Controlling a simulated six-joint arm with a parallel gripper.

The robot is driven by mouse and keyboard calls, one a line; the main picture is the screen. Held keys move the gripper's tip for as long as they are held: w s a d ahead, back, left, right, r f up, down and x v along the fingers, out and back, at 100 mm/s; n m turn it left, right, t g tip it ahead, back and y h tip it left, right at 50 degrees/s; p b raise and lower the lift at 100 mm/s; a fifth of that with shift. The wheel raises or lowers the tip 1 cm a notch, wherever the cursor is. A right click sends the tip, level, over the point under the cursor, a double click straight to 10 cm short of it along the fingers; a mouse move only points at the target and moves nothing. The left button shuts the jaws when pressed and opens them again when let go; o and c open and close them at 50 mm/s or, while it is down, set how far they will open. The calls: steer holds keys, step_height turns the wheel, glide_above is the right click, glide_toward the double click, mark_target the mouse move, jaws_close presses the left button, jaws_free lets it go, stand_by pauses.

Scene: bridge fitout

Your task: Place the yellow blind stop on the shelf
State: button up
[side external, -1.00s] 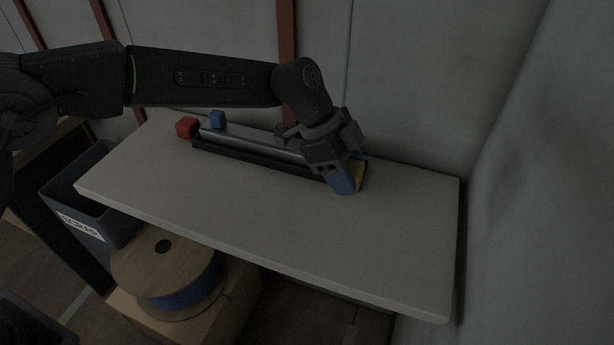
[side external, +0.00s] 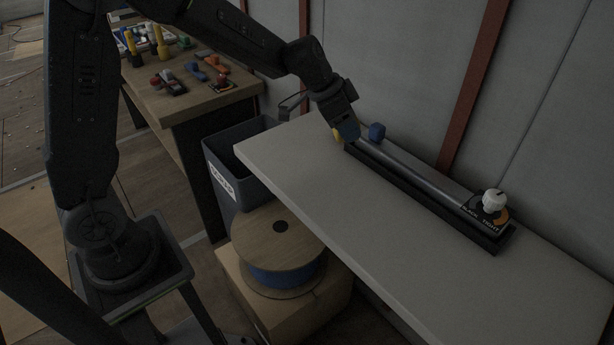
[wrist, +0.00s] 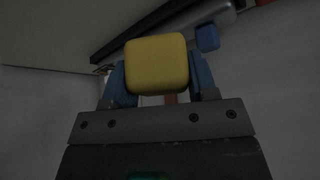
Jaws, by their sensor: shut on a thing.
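The yellow blind stop (wrist: 157,63) is a rounded block held between the two blue fingers of my gripper (wrist: 160,88) in the wrist view. In the side view, my gripper (side external: 343,134) is at the left end of the dark rail, and a bit of the yellow stop (side external: 337,136) shows beside its fingers. The shelf (side external: 300,180) is a long pale board along the wall. I cannot tell whether the stop touches it. A blue block (side external: 377,131) sits by the rail just right of my gripper; it also shows in the wrist view (wrist: 207,38).
The dark rail (side external: 420,193) with a grey bar runs along the shelf to a white knob (side external: 493,201) on a labelled plate. A grey scrap bin (side external: 225,185) and a cable spool (side external: 277,243) stand below. A wooden table (side external: 180,103) behind holds several coloured parts. The shelf's front is clear.

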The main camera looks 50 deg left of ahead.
steer(key=s+a+n+y, duration=0.1)
steer(key=s+a+n, duration=0.15)
steer(key=a, duration=0.35)
steer(key=w+d+m, duration=0.1)
steer(key=d, duration=0.1)
steer(key=w+d+m+h, duration=0.1)
steer(key=d+m, duration=0.1)
steer(key=d, duration=0.1)
steer(key=d+f+m+h, duration=0.1)
steer(key=d+m, duration=0.1)
steer(key=d, duration=0.1)
steer(key=shift+w+d+g, duration=0.25)
steer(key=shift+w+g, duration=0.15)
glide_above(403, 210)
steer(key=s+a, duration=0.2)
steer(key=shift+m, duration=0.25)
steer(key=f, duration=0.6)
steer(key=shift+w+d+f, duration=0.2)
steer(key=shift+w+f, duration=0.05)
steer(key=shift+f, duration=0.15)
steer(key=shift+d+f, duration=0.15)
steer(key=shift+f, duration=1.95)
steer(key=shift+f, duration=0.1)
steer(key=o, duration=0.9)
